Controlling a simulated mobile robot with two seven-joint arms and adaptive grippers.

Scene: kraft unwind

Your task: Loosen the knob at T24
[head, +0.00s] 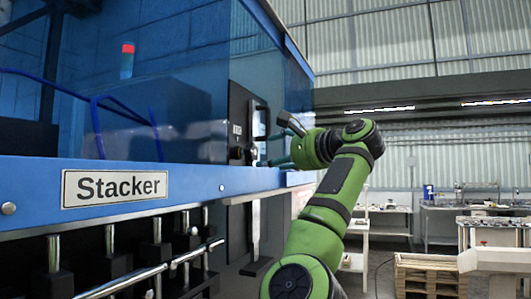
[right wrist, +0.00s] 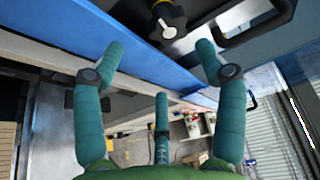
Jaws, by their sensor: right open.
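A dark knob (right wrist: 170,14) with several lobes and a pale centre shows at the top of the right wrist view, partly cut off by the frame edge. It sits on a dark panel (head: 239,105) on the blue machine; a small label on this panel is too small to read. My right gripper (head: 262,150) is at the panel, seen from the side. In the right wrist view my gripper (right wrist: 160,55) has its teal fingers spread wide and empty, with the knob beyond and between the upper two fingertips. My left gripper is not in view.
A dark handle (right wrist: 258,25) stands out beside the knob. The blue machine ledge with a Stacker sign (head: 115,188) runs below the panel. A wooden pallet stack (head: 430,275) and workbenches stand at the right, away from the arm.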

